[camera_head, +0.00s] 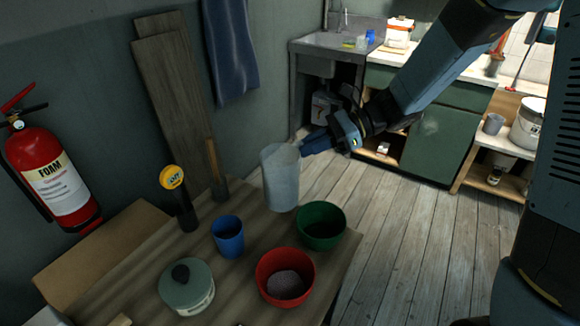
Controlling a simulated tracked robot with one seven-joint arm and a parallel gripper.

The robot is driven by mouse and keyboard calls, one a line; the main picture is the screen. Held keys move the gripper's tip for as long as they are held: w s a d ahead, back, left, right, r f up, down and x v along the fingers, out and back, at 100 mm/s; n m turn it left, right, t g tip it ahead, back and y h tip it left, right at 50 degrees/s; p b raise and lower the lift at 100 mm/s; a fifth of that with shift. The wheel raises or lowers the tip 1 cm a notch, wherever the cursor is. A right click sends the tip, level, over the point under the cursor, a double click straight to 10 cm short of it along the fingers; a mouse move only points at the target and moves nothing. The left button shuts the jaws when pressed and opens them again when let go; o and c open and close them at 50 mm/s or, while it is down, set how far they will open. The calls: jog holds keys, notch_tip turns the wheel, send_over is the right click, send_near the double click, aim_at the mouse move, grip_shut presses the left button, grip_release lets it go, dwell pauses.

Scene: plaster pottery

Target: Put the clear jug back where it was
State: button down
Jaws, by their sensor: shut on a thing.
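The clear jug (281,179) is a tall, cloudy see-through vessel, upright or nearly so. It is at the far right part of the wooden table (240,290), behind the green bowl. My gripper (303,146) reaches in from the right and is shut on the jug near its upper right side. The fingertips are partly hidden against the jug. I cannot tell whether the jug's base touches the table or hangs just above it.
Close to the jug stand a green bowl (321,239), a blue cup (228,243) and a red bowl (262,270) with grey matter in it. A lidded pot (187,297) and a yellow-topped torch-like thing (172,179) stand left. Wooden boards (172,90) lean on the wall.

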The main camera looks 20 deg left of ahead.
jog(key=w+a+f, duration=0.4)
jog(key=a+f, duration=0.1)
jog(key=f, duration=0.4)
jog(key=shift+f, duration=0.35)
jog(key=c, duration=1.1)
grip_release()
jog(key=v, duration=1.2)
